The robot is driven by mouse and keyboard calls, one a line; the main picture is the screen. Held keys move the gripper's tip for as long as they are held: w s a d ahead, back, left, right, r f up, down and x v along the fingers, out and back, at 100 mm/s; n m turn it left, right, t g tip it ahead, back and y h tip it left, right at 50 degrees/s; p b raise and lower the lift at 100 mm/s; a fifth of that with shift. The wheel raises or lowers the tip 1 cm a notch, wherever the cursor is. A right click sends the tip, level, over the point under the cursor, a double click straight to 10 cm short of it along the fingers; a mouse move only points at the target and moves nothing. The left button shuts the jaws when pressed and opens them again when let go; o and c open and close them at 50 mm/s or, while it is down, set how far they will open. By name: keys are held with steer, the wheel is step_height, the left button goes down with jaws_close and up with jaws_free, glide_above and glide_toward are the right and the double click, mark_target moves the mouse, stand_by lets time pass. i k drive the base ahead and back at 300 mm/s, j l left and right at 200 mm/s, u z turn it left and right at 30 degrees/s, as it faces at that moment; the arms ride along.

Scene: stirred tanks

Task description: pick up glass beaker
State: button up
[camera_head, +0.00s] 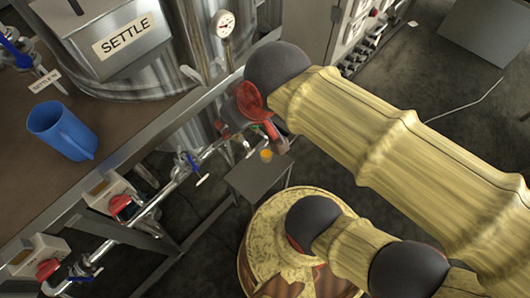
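A small vessel with orange contents (266,155) stands on a small grey stand (250,182) below the pipework; it may be the glass beaker, but it is too small to be sure. My arm, in a yellow sleeve, reaches in from the right to a dark joint at the upper middle. A red and grey wrist part hangs below that joint. My gripper (270,133) seems to point down just above the small vessel. Its fingers are dark and small, and I cannot tell their opening or any contact.
A blue jug (63,130) stands on the brown platform (120,113) at left, beside a steel tank labelled SETTLE (125,37). A gauge (223,24) and control cabinet (350,35) stand behind.

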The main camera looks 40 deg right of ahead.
mark_target(266, 153)
steer(key=j+z, duration=0.1)
steer(key=j, duration=0.35)
steer(key=k+j+z, duration=0.1)
steer(key=j, duration=0.35)
steer(key=k+j, duration=0.1)
steer(key=j, duration=0.3)
steer(key=z, duration=0.05)
